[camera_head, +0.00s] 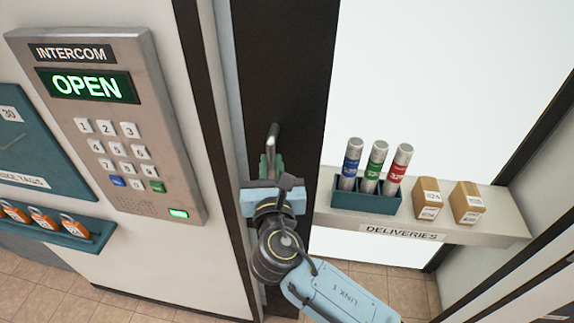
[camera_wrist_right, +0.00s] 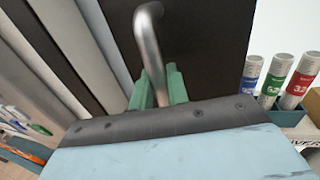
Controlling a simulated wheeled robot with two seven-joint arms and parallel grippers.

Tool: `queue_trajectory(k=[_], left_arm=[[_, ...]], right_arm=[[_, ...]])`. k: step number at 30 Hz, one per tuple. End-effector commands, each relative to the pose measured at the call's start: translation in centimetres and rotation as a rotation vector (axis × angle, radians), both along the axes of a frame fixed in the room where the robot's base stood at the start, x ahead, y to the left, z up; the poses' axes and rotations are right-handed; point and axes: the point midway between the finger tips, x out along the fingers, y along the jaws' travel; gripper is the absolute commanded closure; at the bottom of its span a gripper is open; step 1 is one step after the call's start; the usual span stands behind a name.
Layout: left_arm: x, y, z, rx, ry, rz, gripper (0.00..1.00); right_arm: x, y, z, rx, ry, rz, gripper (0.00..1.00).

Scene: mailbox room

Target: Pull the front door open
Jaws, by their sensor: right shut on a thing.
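The dark front door (camera_head: 283,75) stands in the middle of the head view, beside its light frame. Its metal handle (camera_head: 272,136) is a grey bar. It also shows in the right wrist view (camera_wrist_right: 149,40), where it runs down between the green fingers. My right gripper (camera_head: 270,168) is shut on the handle, and the fingers hide its lower part. The right wrist view shows the gripper (camera_wrist_right: 158,88) against the dark door. My left gripper is in neither view.
An intercom (camera_head: 112,120) reading OPEN hangs on the wall to the left. At right, a DELIVERIES shelf (camera_head: 490,228) carries several items: capped tubes (camera_head: 376,165) in a teal holder and two small boxes (camera_head: 427,198).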

Motion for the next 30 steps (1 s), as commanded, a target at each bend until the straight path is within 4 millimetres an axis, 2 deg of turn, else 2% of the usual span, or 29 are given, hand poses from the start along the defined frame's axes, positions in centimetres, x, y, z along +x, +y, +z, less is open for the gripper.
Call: queue_trajectory(k=[1,7,8,12,19,30], left_arm=[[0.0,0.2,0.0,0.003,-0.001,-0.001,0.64],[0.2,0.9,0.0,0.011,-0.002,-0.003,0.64],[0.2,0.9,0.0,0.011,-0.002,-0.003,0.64],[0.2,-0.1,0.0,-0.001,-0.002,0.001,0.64],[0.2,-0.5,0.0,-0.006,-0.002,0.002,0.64],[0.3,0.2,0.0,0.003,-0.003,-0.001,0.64]], right_arm=[[0.4,-1.5,-0.5,-0.012,0.005,-0.041,1.00],[0.5,-2.0,-0.5,-0.016,0.005,-0.049,1.00],[0.5,-2.0,-0.5,-0.016,0.005,-0.048,0.82],[0.5,-1.3,-0.5,-0.014,0.004,-0.037,0.64],[0.3,-0.7,-0.3,-0.010,0.003,-0.022,0.64],[-0.1,-1.1,-0.4,-0.010,0.004,-0.029,0.64]])
